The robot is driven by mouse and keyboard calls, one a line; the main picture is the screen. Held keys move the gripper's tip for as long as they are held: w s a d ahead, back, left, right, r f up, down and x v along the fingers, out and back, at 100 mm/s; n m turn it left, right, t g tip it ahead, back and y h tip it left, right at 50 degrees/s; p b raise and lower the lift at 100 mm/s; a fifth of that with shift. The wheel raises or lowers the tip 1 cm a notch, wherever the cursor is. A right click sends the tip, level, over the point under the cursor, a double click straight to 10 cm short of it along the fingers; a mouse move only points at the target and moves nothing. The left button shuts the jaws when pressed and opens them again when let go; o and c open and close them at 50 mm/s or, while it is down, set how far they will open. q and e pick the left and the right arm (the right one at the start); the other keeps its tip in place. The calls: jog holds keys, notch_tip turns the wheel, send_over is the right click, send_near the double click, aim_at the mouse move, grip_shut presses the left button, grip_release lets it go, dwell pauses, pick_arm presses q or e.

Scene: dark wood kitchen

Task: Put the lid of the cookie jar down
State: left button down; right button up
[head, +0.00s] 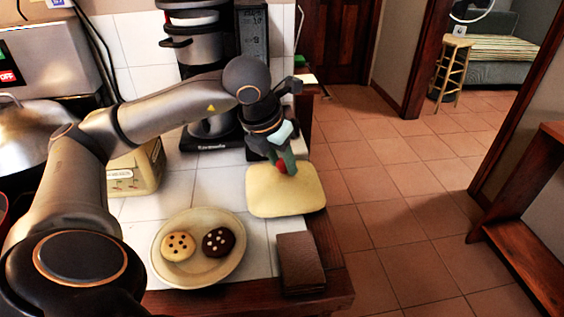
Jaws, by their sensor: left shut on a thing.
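The cookie jar's lid (286,200) is a cream, rounded square at the right side of the white tiled counter. My left gripper (287,166) points down over it and is shut on its red knob. I cannot tell whether the lid touches the counter or hangs just above it. Its right side reaches the wooden counter edge. The cream cookie jar (146,172) stands to the left, partly hidden behind my left arm. My right gripper is not in view.
A cream plate (238,262) with a light cookie (178,246) and a dark cookie (218,241) sits in front. A brown block-like object (299,263) lies at the front right edge. A coffee maker (210,148) stands behind. Beyond the counter is open tiled floor.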

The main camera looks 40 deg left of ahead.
pick_arm(q)
jog(key=shift+f, duration=0.2)
jog(key=shift+c, duration=2.4)
grip_release()
jog(key=shift+r, duration=0.1)
